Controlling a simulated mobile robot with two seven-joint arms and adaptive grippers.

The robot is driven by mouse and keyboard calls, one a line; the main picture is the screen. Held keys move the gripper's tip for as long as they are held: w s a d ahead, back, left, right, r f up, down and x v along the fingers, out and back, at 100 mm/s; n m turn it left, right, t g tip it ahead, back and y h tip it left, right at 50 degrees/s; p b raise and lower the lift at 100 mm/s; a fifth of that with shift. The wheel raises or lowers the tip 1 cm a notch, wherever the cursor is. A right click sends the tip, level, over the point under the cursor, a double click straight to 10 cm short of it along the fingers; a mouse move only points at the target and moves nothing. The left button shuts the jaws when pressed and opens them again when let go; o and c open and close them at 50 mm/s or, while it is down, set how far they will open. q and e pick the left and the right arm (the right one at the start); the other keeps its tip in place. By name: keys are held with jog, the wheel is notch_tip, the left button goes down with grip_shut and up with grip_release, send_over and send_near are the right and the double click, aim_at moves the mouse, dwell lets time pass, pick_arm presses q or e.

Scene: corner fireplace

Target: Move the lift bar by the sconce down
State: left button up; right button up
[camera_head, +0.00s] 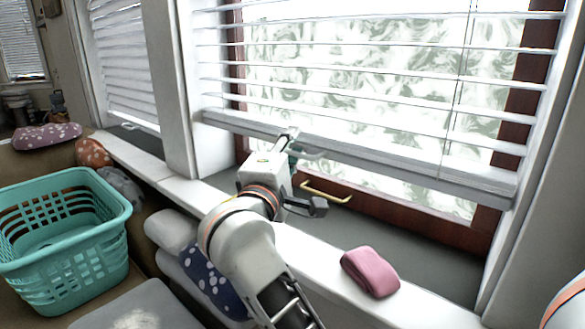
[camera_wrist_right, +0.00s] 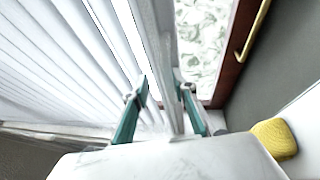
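The lift bar (camera_head: 400,170) is the white bottom rail of the large blind over the window. It hangs well above the sill, below spread slats. My right gripper (camera_head: 305,146) is at this rail, left of its middle. In the right wrist view the rail (camera_wrist_right: 163,60) runs between the two teal fingers of that gripper (camera_wrist_right: 162,84). The fingers straddle it closely; firm contact on both sides cannot be made out. My left gripper is out of view. No sconce shows in either view.
A brass handle (camera_head: 326,193) is on the brown window frame below the rail. A pink block-like object (camera_head: 370,272) lies on the sill's front edge; a yellow one (camera_wrist_right: 275,139) shows in the wrist view. A teal basket (camera_head: 65,240) stands at left. The grey sill (camera_head: 425,265) has free room.

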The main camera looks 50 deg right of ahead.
jog(key=shift+r, duration=1.1)
jog(key=shift+s, duration=0.1)
jog(key=v, duration=0.9)
dwell(0.5)
